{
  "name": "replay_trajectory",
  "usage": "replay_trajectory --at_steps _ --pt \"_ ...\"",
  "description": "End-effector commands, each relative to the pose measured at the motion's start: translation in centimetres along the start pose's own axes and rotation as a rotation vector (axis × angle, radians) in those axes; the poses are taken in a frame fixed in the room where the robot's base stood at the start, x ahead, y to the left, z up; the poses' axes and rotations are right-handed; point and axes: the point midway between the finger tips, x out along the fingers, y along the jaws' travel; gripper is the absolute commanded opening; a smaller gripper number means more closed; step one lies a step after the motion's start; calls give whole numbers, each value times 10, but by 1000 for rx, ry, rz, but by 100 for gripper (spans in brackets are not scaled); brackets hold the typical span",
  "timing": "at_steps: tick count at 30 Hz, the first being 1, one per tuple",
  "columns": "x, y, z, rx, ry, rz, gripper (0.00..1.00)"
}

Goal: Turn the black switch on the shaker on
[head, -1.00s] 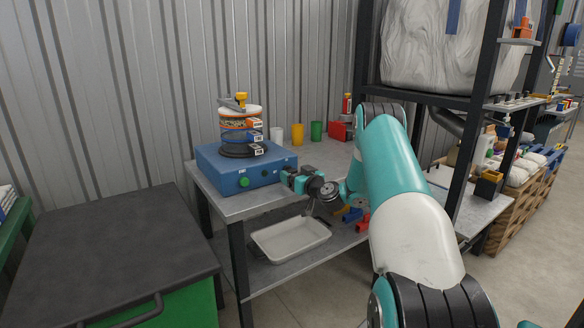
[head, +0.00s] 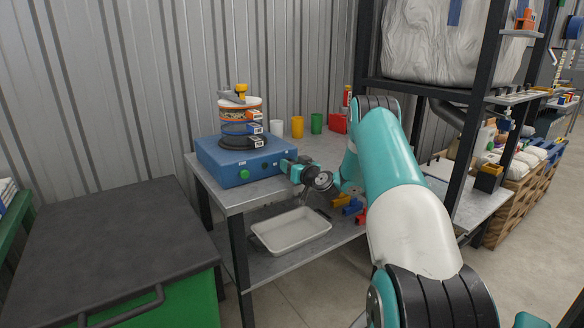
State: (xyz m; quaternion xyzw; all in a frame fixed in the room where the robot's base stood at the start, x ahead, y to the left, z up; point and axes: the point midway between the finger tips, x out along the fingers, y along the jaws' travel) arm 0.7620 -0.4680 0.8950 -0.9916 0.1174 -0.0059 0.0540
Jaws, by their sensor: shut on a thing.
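The shaker (head: 222,172) is a blue box on the metal bench, with a stack of round sieves (head: 240,118) on top. Its front face carries a green round button (head: 244,174). My gripper (head: 284,166) is at the right end of that front face, with its fingertips against the box. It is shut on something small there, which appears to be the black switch. The jaws hide the switch, so its position cannot be seen.
White, yellow (head: 297,127) and green cups and a red box (head: 338,123) stand behind on the bench. A white tray (head: 290,230) lies on the lower shelf. A dark-topped green cabinet (head: 105,245) stands at left. A black rack post rises at right.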

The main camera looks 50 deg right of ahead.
Motion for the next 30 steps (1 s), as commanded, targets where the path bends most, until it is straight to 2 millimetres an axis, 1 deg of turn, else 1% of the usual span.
replay_trajectory --at_steps 3,6,15,16,17,18,19,26,30 --pt "0 1 2 96 1 0 27" --pt "0 1 1 146 1 0 27" --pt "0 1 0 157 1 1 27" --pt "0 1 0 157 1 1 58" --pt "0 1 0 157 1 1 65" --pt "0 1 0 157 1 1 74" --pt "0 1 0 157 1 1 77" --pt "0 1 0 156 1 0 77" --pt "-8 2 1 158 0 1 77"
